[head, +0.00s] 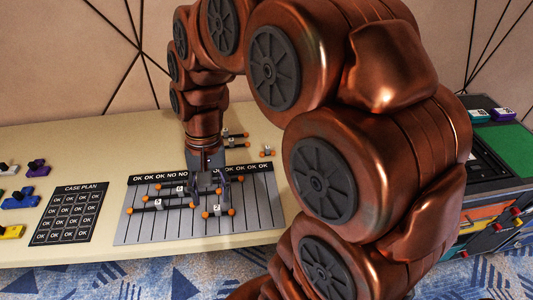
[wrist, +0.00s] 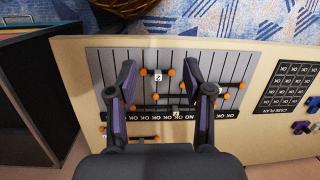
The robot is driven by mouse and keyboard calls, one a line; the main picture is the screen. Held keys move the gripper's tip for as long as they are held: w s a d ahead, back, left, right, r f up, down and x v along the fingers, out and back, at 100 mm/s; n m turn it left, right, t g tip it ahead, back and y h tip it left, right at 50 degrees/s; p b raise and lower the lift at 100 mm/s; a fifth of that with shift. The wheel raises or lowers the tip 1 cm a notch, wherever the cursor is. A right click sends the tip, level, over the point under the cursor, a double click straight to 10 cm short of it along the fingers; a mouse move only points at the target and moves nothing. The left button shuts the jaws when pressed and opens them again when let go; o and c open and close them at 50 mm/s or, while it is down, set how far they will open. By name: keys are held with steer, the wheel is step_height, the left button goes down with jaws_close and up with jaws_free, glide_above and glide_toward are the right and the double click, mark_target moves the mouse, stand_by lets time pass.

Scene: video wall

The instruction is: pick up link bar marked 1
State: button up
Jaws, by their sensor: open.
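Several link bars, dark with orange ball ends and small white tags, lie on a grey lined board (head: 265,215). The numerals are too small to read surely, so I cannot tell which bar is marked 1. One tagged bar (head: 217,211) is near the board's front middle; its tag shows between my fingers in the wrist view (wrist: 158,77). Another tagged bar (head: 159,204) lies to the left, and one more (head: 180,189) sits further back. My gripper (head: 210,187) is open and empty over the board, fingers apart in the wrist view (wrist: 160,68). Its fingers partly hide bars.
More bars (head: 236,145) lie behind the board, partly hidden by my arm. A dark case plan card (head: 70,212) and coloured pieces (head: 20,199) are to the left on the cream table (head: 100,150). A dark cabinet with a green top (head: 508,143) stands at right.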

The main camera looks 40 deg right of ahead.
steer(key=w+d+f+m+y, duration=0.1)
steer(key=w+d+f+m, duration=0.1)
steer(key=w+d+m, duration=0.4)
steer(key=m+t+b, duration=0.2)
steer(key=m+t, duration=0.2)
steer(key=m, duration=0.9)
glide_toward(268, 153)
steer(key=shift+w+f+y, duration=0.3)
steer(key=shift+w+y, duration=0.1)
steer(key=shift+w, duration=0.2)
steer(key=shift+d+p+x, duration=0.2)
steer(key=shift+p+x, duration=0.85)
steer(key=shift+x, duration=2.85)
steer(key=shift+s+f, duration=0.1)
steer(key=shift+c, duration=0.4)
jaws_close()
